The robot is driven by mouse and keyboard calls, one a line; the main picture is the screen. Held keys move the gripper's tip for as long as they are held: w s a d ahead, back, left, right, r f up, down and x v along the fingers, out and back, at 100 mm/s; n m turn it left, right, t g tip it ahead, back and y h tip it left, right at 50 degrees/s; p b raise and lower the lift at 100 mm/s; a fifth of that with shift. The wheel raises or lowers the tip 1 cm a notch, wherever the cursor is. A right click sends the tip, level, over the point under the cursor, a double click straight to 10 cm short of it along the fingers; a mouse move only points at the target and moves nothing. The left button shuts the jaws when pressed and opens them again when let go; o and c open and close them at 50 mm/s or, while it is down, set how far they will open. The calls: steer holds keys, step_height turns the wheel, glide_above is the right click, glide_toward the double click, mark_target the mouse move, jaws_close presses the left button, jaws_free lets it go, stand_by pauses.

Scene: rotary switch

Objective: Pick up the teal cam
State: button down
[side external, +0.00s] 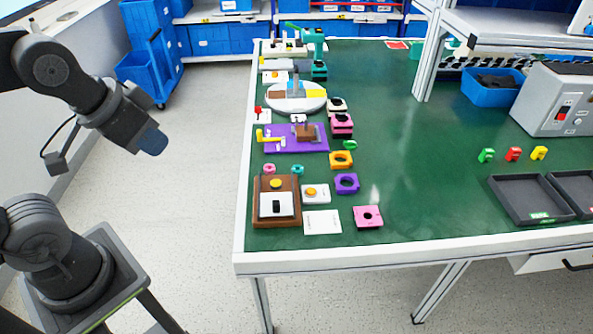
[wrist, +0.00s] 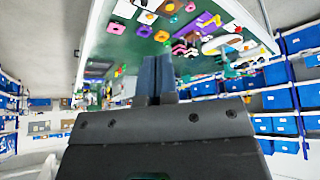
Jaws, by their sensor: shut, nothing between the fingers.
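A small teal part (side external: 298,169), which looks like the teal cam, lies on the green table next to a small pink part (side external: 269,170). It sits just behind the brown-framed box. My gripper (side external: 152,141) hangs in the air left of the table's edge, well away from the teal part. Its two blue fingers are together and empty, as the wrist view (wrist: 156,72) also shows. In the wrist view the table's parts are small and tilted, and I cannot tell the teal cam for sure.
A brown-framed box (side external: 265,217) and a white block with an orange button (side external: 315,193) stand near the front-left corner. A purple plate (side external: 312,144) with a yellow crank lies behind. Purple, orange and pink square parts lie to the right. The middle of the green table (side external: 430,150) is clear.

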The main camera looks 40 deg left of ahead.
steer(key=c, duration=0.6)
jaws_free()
steer(key=shift+c, duration=0.2)
steer(key=n+g, duration=0.4)
glide_above(297, 166)
steer(key=s, duration=0.1)
steer(key=shift+y, duration=0.3)
steer(key=f, duration=2.5)
steer(key=shift+s+d+f, duration=0.15)
steer(key=shift+d+f, duration=0.05)
steer(key=shift+f, duration=0.15)
steer(key=shift+w+d+f, duration=0.1)
steer(key=shift+w+f, duration=0.05)
steer(key=shift+f, duration=1.3)
steer(key=shift+w+d+f, duration=0.1)
steer(key=shift+f, duration=1.35)
